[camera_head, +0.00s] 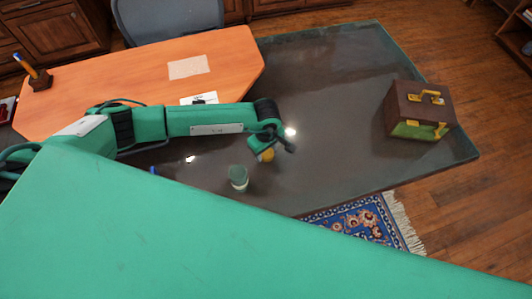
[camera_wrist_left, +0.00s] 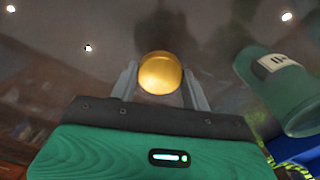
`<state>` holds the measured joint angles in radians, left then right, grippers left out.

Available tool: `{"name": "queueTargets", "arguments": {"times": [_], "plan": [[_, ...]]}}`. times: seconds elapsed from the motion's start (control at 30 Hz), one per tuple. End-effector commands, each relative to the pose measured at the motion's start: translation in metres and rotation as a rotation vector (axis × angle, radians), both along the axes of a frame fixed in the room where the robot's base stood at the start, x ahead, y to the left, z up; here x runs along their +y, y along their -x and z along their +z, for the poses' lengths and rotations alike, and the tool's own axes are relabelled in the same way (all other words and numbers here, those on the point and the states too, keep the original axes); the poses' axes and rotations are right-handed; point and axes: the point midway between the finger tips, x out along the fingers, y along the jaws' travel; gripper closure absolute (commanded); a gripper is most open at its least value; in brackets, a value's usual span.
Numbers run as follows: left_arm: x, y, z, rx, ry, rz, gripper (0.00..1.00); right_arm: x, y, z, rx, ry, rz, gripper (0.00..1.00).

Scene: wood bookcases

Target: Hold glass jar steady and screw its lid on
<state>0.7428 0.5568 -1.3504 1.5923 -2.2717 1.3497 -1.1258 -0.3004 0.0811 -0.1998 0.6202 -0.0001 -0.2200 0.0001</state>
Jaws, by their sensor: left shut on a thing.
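A small glass jar (camera_head: 238,178), greenish with a paler bottom, stands upright on the dark glossy table (camera_head: 330,75) in the head view. Its mouth shows no lid. My left gripper (camera_head: 266,149) is just above and right of the jar in that view. It is shut on a round gold lid (camera_head: 267,156), apart from the jar. In the left wrist view the lid (camera_wrist_left: 160,73) sits between the two grey fingers. A green cylinder (camera_wrist_left: 290,95) with a white label is at the right there; I cannot tell whether it is the jar. My right gripper is not in view.
A brown box with yellow handles (camera_head: 418,110) stands at the table's right. An orange desk (camera_head: 120,75) with papers and a pen holder (camera_head: 38,80) adjoins on the left. A blue rug (camera_head: 360,222) lies below the front edge. The table's middle is clear.

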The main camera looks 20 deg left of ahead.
Motion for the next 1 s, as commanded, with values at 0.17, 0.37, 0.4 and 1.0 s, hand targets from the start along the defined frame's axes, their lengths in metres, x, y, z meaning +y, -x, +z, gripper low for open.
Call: {"name": "queueTargets", "arguments": {"times": [0.17, 0.37, 0.4, 1.0], "plan": [[0.001, -0.001, 0.040, -0.007, 0.000, -0.003, 0.75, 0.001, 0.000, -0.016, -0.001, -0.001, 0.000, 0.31], [0.001, -0.001, 0.101, -0.008, -0.001, -0.003, 0.75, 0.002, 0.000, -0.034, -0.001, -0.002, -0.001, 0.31], [0.000, -0.001, 0.112, -0.007, 0.001, -0.002, 0.75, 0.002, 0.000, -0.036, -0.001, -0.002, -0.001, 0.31], [0.001, 0.001, 0.181, 0.000, -0.001, 0.000, 0.75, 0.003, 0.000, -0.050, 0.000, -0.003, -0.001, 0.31]]}}
